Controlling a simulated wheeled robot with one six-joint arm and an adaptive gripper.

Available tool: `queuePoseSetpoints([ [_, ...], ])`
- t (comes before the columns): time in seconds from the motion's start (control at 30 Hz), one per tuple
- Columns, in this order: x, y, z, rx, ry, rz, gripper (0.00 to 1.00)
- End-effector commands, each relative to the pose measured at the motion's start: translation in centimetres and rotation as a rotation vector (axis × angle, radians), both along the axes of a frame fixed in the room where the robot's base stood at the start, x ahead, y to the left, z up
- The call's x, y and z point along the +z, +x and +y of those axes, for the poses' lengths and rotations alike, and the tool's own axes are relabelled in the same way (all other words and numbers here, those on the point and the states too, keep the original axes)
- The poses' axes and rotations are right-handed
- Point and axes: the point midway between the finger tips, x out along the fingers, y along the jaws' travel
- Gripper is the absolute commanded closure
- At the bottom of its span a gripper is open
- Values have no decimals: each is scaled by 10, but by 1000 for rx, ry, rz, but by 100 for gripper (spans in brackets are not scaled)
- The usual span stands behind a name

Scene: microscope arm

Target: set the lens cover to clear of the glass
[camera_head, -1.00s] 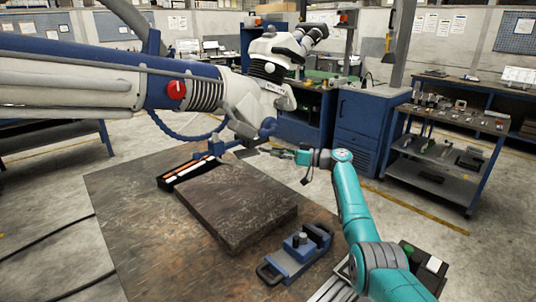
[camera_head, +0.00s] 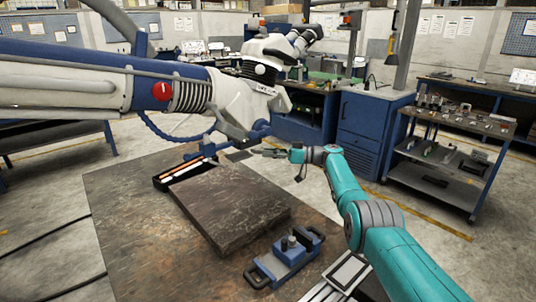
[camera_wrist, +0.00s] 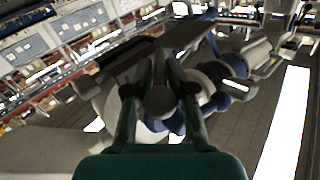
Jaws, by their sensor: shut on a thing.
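The microscope head (camera_head: 243,100) hangs from a thick white and blue arm over the table's far end. A dark flat plate (camera_head: 240,155), which looks like the lens cover, lies level under the head. It appears as a dark slab in the wrist view (camera_wrist: 185,34). My gripper (camera_head: 262,152) is at the plate's right side, below the head. In the wrist view my gripper (camera_wrist: 160,88) is shut on a dark rounded knob (camera_wrist: 159,98) between its fingers. The knob seems to belong to the cover, but the join is hidden. The glass itself is not visible.
A dark stone slab (camera_head: 228,208) sits on the brown table (camera_head: 125,225), with a black tray of light strips (camera_head: 190,170) behind it. A blue clamp fixture (camera_head: 288,256) stands at the front right. The floor right of the table is partly clear.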

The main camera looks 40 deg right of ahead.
Motion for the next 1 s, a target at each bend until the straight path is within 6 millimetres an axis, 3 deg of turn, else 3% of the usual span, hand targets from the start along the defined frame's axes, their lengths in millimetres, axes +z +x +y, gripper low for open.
queuePoseSetpoints([
  [0.57, -1, -2, -6, -4, 1, 2, 100],
  [0.6, -1, -2, -6, -5, 1, 2, 71],
  [0.63, -1, -2, -6, -4, 1, 2, 63],
  [1.0, 0, -3, -5, 1, 0, 0, 61],
])
